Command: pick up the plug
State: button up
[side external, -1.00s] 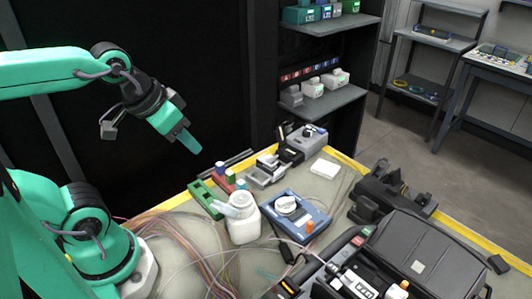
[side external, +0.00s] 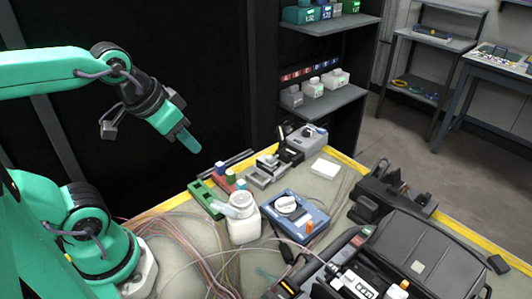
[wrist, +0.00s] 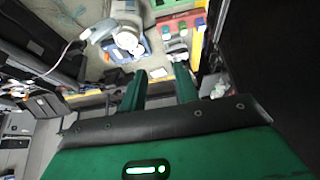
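I cannot tell for sure which thing is the plug. Small coloured blocks or caps, one blue (side external: 220,167), one green and white (side external: 230,176) and one teal (side external: 241,185), stand at a red holder beside a green tray (side external: 205,199). In the wrist view, similar small caps (wrist: 183,32) show in front of the red holder (wrist: 180,20), ahead of my fingertips. My gripper (side external: 188,142) is high above the bench, up and left of the holders. In the wrist view its two green fingers (wrist: 158,79) are apart, with nothing held between them.
A white bottle (side external: 243,222) stands right of the green tray, with a blue device (side external: 296,216) beside it. A black case (side external: 425,250) fills the right. Shelves (side external: 325,100) stand behind. The air around my gripper is clear.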

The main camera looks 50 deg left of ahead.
jog(key=shift+w, duration=0.1)
jog(key=g, duration=0.5)
send_over(230, 173)
jog(key=f, duration=1.3)
jog(key=shift+s+f, duration=0.1)
jog(key=shift+s, duration=0.1)
jog(key=shift+w+f+g, duration=0.2)
jog(key=shift+f+g, duration=0.1)
jog(key=shift+f, duration=1.35)
jog(key=shift+f, duration=2.6)
jog(key=shift+c, duration=0.2)
